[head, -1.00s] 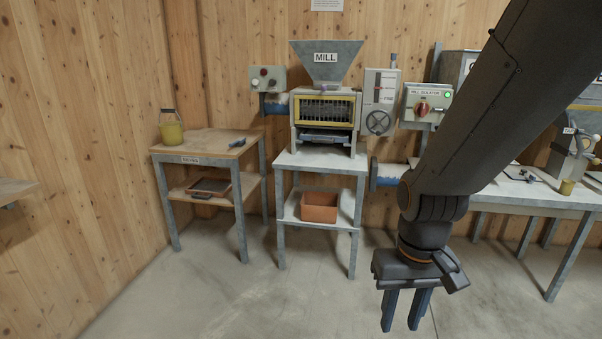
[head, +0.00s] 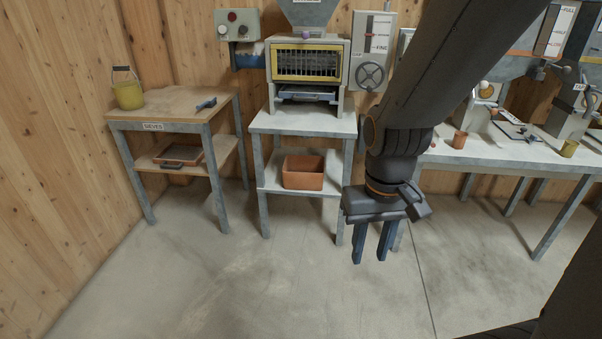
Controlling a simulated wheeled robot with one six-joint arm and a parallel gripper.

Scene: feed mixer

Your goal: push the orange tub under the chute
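A small orange tub (head: 459,139) stands upright on the pale right bench, just right of my arm. A larger orange-brown box (head: 303,172) sits on the lower shelf of the mill stand; I cannot tell from looks alone which one the task names. A hopper with a small spout (head: 537,70) hangs above the bench at the upper right; I cannot tell if it is the chute. My gripper (head: 370,254) points down in front of the mill stand, well short of the bench. Its two blue fingers are apart with nothing between them.
The right bench (head: 500,158) also holds a yellow tub (head: 569,148), a clipboard and grey machines. The mill (head: 307,75) stands on its own table. A sieve table (head: 175,103) with a yellow pail (head: 128,92) is at left. The concrete floor (head: 250,270) in front is clear.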

